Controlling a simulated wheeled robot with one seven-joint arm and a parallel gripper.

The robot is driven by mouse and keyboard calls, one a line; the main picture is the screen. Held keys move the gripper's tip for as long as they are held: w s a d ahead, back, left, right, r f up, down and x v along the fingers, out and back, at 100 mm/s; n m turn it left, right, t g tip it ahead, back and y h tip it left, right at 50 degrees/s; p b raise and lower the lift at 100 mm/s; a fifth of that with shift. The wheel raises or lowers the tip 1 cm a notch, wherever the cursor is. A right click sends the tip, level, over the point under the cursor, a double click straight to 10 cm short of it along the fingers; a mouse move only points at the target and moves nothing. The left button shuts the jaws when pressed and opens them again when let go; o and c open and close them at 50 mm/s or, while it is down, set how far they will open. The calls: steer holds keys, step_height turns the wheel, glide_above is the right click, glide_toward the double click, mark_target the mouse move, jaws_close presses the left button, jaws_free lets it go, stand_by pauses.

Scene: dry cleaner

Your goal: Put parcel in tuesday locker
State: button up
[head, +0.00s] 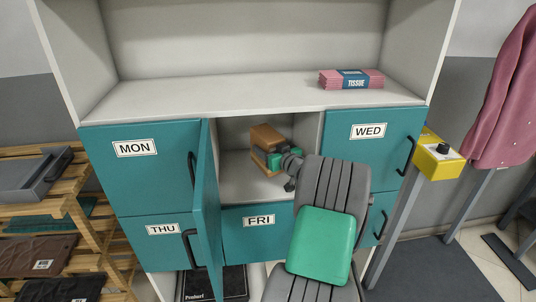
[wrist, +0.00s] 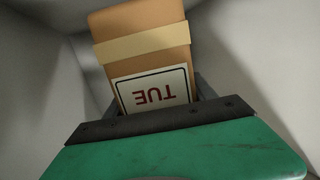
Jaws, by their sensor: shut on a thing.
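The parcel (head: 264,137) is a small brown box inside the open middle locker of the top row, between the MON and WED lockers. In the wrist view the parcel (wrist: 139,45) has a tan tape band and a white label reading TUE, upside down. My gripper (head: 284,158) reaches into this locker (head: 240,185) and is shut on the parcel. The fingertips are mostly hidden. The locker's teal door (head: 207,190) stands open on the left, seen nearly edge-on. I cannot tell whether the parcel touches the locker floor.
The MON (head: 150,165), WED (head: 368,150), THU (head: 165,240) and FRI (head: 255,235) doors are shut. A yellow box with a black knob (head: 438,155) is at the right. A wooden rack (head: 75,210) stands at the left.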

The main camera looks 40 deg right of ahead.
steer(key=f, duration=0.1)
steer(key=f+p, duration=0.1)
steer(key=f, duration=0.1)
steer(key=shift+w+d+f, duration=0.15)
steer(key=shift+d+f, duration=0.05)
steer(key=shift+d, duration=0.2)
steer(key=shift+f+b, duration=0.3)
steer(key=shift+f, duration=0.15)
steer(key=o, duration=1.8)
steer(key=shift+o, duration=0.2)
steer(key=shift+r, duration=0.1)
steer(key=shift+r+p, duration=0.25)
steer(key=shift+p, duration=0.15)
steer(key=b+v, duration=0.2)
steer(key=v, duration=1)
steer(key=shift+f, duration=0.2)
